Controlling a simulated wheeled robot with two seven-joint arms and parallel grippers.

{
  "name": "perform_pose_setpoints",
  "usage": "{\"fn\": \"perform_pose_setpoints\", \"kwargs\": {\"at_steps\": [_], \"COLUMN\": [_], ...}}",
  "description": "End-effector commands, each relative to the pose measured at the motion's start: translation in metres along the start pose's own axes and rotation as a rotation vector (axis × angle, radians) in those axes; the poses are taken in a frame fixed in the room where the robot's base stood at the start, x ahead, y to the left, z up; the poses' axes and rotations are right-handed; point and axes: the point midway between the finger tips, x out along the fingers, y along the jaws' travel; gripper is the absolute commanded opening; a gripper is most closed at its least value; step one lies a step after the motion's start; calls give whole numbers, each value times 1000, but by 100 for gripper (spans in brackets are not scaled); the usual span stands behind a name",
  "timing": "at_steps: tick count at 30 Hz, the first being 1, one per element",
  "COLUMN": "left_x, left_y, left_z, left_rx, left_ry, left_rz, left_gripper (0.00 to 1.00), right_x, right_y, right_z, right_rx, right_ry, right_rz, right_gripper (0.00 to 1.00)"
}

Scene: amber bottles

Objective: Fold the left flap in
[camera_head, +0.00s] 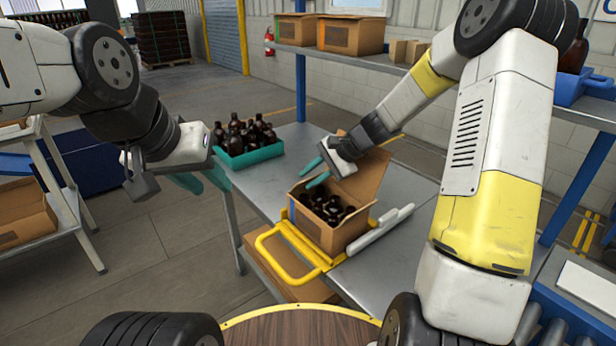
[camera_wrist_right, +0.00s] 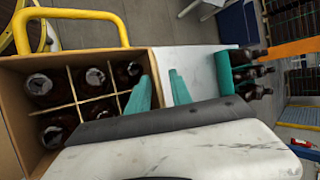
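The open cardboard box (camera_head: 318,232) stands on the metal table and holds several amber bottles (camera_head: 330,205). The right wrist view shows bottles (camera_wrist_right: 92,78) between cardboard dividers. A large flap (camera_head: 369,178) stands up at the box's right and back. Another piece of cardboard shows behind my right gripper. I cannot tell clearly which piece is the left flap. My right gripper (camera_head: 316,172) is over the box's back left edge, its teal fingers apart with nothing seen between them. My left gripper (camera_head: 201,179) hangs left of the table, away from the box, its teal fingers apart and empty.
A teal crate (camera_head: 254,156) of amber bottles stands on the table's far left. A yellow tubular frame (camera_head: 283,258) is in front of the box. A pale bar (camera_head: 380,229) lies to its right. A shelf (camera_head: 345,61) with cartons is behind.

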Motion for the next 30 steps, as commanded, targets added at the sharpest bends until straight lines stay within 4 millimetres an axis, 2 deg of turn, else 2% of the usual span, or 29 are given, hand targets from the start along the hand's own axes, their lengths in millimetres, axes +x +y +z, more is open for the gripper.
{"fn": "perform_pose_setpoints", "kwargs": {"at_steps": [5,21,25,30], "left_x": [0,0,0,0], "left_y": [0,0,0,0], "left_z": [0,0,0,0], "left_rx": [0,0,0,0], "left_ry": [0,0,0,0], "left_rz": [0,0,0,0], "left_gripper": [36,36,36,36], "right_x": [-22,-56,-61,-64], "right_y": [-20,50,60,67], "right_z": [8,111,127,136], "right_rx": [-7,-1,-2,-1], "right_ry": [4,3,3,2], "right_rz": [-3,1,1,0], "right_gripper": [26,26,26,26]}}
